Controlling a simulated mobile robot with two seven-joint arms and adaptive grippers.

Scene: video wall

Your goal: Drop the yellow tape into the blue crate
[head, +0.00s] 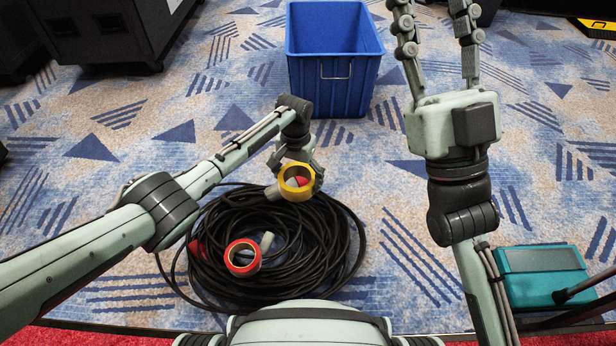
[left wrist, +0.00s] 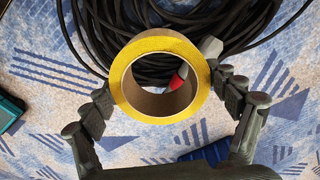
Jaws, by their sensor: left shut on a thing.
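The yellow tape (head: 296,195) is held by my left gripper (head: 297,174) above the coiled black cable. In the left wrist view, the tape (left wrist: 122,92) sits between the two fingertips of the left gripper (left wrist: 160,98), its hole facing the camera. The blue crate (head: 332,82) stands on the carpet beyond the left gripper, open at the top and empty as far as I see. A blue edge (left wrist: 208,151), likely the crate, shows low in the left wrist view. My right gripper (head: 437,35) is open and empty, right of the crate.
A coil of black cable (head: 335,235) lies below the left gripper. A red tape (head: 243,270) rests on it. A teal box (head: 545,288) is at lower right, dark cases (head: 105,35) at upper left. Patterned carpet is clear between coil and crate.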

